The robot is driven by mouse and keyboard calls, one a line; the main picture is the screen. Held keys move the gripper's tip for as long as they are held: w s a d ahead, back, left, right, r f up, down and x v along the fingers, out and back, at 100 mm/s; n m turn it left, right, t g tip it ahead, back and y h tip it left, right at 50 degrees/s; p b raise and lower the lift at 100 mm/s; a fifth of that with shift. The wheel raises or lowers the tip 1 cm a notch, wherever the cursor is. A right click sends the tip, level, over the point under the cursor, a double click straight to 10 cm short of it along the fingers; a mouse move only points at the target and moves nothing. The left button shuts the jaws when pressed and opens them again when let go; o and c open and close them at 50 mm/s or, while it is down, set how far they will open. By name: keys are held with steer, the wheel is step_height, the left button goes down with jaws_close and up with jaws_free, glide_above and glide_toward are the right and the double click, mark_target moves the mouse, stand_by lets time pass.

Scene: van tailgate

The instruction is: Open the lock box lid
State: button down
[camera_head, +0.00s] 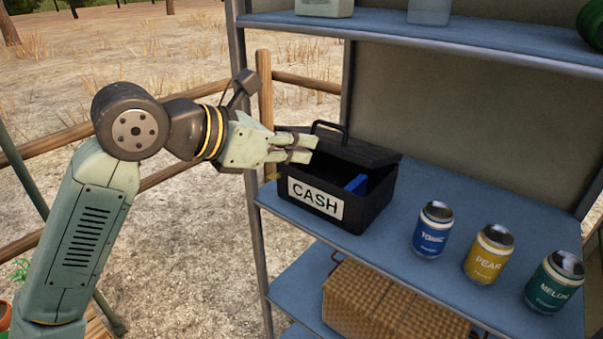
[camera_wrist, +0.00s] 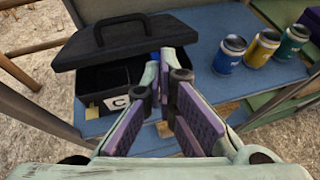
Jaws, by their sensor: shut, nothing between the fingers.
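The black lock box (camera_head: 374,206) with a white CASH label stands on the blue middle shelf. Its lid (camera_head: 357,149) is raised part way and tilts up toward the back, so the dark inside and a blue item (camera_head: 356,184) show. In the wrist view the lid (camera_wrist: 130,37) with its handle (camera_wrist: 121,24) lies beyond my fingers, and the box (camera_wrist: 104,75) is open below it. My gripper (camera_head: 308,149) is shut and empty at the left front of the lid; contact cannot be told. It also shows in the wrist view (camera_wrist: 172,68).
A blue can (camera_head: 433,229), a yellow can (camera_head: 488,254) and a green can (camera_head: 554,282) stand right of the box. A wicker basket (camera_head: 375,305) sits on the shelf below. The upper shelf (camera_head: 430,35) and the left post (camera_head: 249,200) bound the space.

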steer(key=w+a+f+n+t+h+b, duration=0.1)
steer(key=a+f+n+t+h+b, duration=0.35)
steer(key=f+t, duration=0.7)
steer(key=w+d+r+m+g+p, duration=0.1)
steer(key=w+d+r+p, duration=0.1)
steer(key=w+d, duration=0.3)
steer(key=shift+w+r+y, duration=0.4)
steer(key=shift+w+y, duration=0.05)
steer(key=shift+w, duration=0.65)
